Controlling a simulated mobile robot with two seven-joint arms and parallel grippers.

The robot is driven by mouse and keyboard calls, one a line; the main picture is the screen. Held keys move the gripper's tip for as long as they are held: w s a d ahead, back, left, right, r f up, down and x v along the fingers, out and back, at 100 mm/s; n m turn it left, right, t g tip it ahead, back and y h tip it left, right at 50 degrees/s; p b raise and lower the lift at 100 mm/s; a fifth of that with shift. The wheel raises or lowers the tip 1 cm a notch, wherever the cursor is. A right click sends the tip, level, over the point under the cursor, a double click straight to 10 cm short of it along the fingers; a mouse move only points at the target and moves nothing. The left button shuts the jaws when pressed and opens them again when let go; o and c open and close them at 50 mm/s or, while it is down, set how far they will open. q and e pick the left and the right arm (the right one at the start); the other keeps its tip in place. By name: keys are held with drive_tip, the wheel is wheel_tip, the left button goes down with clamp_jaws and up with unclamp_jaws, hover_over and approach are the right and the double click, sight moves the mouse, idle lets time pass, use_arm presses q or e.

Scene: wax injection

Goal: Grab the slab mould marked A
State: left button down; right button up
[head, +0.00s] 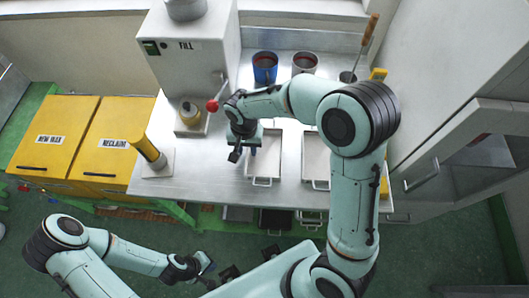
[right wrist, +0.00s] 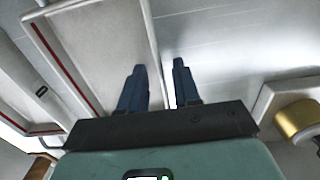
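Two shallow metal slab moulds lie side by side on the steel bench, the left one (head: 264,150) and the right one (head: 316,158). No letter A is readable on either. My right gripper (head: 242,154) is at the left mould's left long side. In the right wrist view its two blue fingers (right wrist: 159,88) are apart with nothing held; the left mould's pale rim (right wrist: 151,40) runs toward the gap between them. I cannot tell whether the fingers touch it. My left gripper (head: 207,262) is low in front of the bench, too small to tell its state.
The white fill machine (head: 188,60) has a red-knobbed lever (head: 212,105) close to my right arm. Blue (head: 265,68) and grey (head: 304,64) mugs stand behind the moulds.

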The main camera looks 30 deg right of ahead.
clamp_jaws()
drive_tip(key=shift+r, duration=0.15)
